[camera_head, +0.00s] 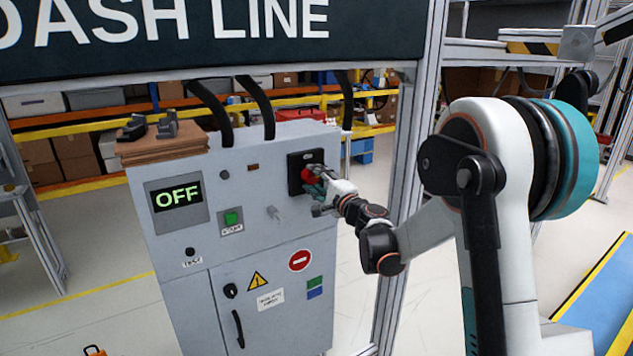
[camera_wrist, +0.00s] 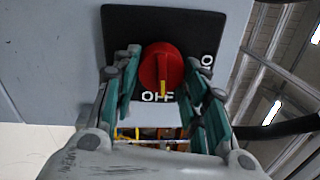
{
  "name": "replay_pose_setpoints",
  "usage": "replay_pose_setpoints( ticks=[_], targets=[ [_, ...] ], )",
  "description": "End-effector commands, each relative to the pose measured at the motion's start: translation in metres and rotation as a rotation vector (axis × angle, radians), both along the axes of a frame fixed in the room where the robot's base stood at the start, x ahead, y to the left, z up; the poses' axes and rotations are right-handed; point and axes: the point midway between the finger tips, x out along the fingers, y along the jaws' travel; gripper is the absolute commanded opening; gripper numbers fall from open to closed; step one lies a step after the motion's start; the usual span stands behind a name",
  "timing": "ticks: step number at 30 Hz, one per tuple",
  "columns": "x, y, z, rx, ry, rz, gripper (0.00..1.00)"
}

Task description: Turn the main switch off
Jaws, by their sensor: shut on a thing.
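The main switch is a red rotary knob on a black plate; it shows in the head view (camera_head: 308,174) and in the wrist view (camera_wrist: 161,66). In the wrist view, its yellow mark points down at the word OFF, and ON is printed to the right. My gripper (camera_head: 317,182) is at the knob, with its teal-padded fingers on either side of it in the wrist view (camera_wrist: 164,68), shut on it. The fingers hide part of the knob in the head view. The display (camera_head: 179,197) on the grey cabinet (camera_head: 270,250) reads OFF in green.
A metal frame post (camera_head: 405,190) stands close to the right of the cabinet. A sign board (camera_head: 210,35) hangs above. Open floor lies to the left.

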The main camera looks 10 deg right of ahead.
Motion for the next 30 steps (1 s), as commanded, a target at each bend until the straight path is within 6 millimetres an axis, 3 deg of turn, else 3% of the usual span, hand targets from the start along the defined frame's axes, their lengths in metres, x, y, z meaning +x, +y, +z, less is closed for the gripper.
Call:
replay_pose_setpoints(
  ticks=[9,24,25,27,30],
  targets=[
    [-0.0003,-0.0001,-0.0010,0.094,0.031,0.000,0.16],
    [-0.0003,-0.0001,-0.0011,0.109,0.036,-0.001,0.16],
    [-0.0003,-0.0001,-0.0011,0.109,0.036,-0.001,0.47],
    [-0.0002,0.0000,-0.0011,0.109,0.035,0.000,0.61],
    [-0.0003,0.0001,-0.0010,0.109,0.035,0.000,0.61]
  ],
)
